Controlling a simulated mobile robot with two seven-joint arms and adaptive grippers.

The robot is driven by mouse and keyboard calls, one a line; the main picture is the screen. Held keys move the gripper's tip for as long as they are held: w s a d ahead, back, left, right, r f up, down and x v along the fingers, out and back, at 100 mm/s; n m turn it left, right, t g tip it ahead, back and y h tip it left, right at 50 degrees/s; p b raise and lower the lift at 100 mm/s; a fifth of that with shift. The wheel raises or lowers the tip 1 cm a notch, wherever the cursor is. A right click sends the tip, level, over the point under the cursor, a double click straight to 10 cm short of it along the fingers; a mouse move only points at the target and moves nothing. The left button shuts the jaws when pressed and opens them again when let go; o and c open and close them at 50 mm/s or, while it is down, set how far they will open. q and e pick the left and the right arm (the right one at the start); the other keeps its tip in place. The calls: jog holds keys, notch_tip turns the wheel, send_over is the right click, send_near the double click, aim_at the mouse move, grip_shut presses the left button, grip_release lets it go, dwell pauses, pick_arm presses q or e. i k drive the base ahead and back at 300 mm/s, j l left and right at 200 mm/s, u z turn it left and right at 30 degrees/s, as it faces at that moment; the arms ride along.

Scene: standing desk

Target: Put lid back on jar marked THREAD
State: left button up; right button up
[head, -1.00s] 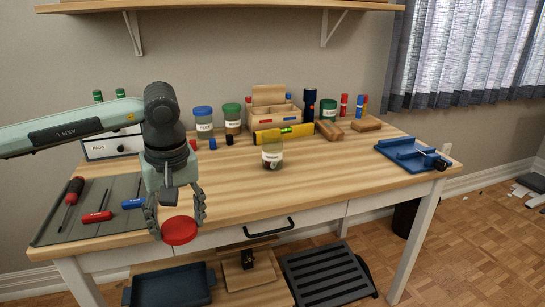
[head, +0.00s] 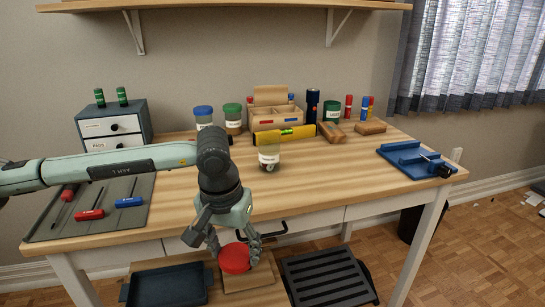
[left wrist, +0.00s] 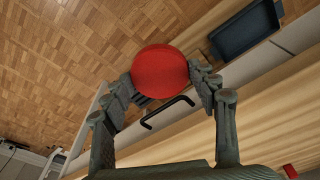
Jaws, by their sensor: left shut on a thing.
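A red round lid (head: 234,258) is held between the fingers of my left gripper (head: 236,250), in front of the desk's front edge. The lid also shows in the left wrist view (left wrist: 160,71), with my left gripper's fingers (left wrist: 163,80) closed on its two sides. An open clear jar (head: 269,158) with a white label and something dark inside stands upright in the middle of the desk, behind and to the right of the gripper. Its label is too small to read. My right gripper is not in view.
Jars with a blue lid (head: 203,115) and a green lid (head: 233,118) stand at the back, beside a wooden organizer (head: 275,116) and a yellow level (head: 284,135). A grey mat (head: 120,215) with screwdrivers lies left. A blue vise (head: 413,158) is right. Desk around the open jar is clear.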

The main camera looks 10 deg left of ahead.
aim_at(269, 142)
jog(key=i+l+u, duration=0.1)
jog(key=l, duration=0.25)
jog(key=i+l+u, duration=0.15)
jog(key=l, duration=0.25)
jog(key=i+l+u, duration=0.1)
jog(key=l, duration=0.3)
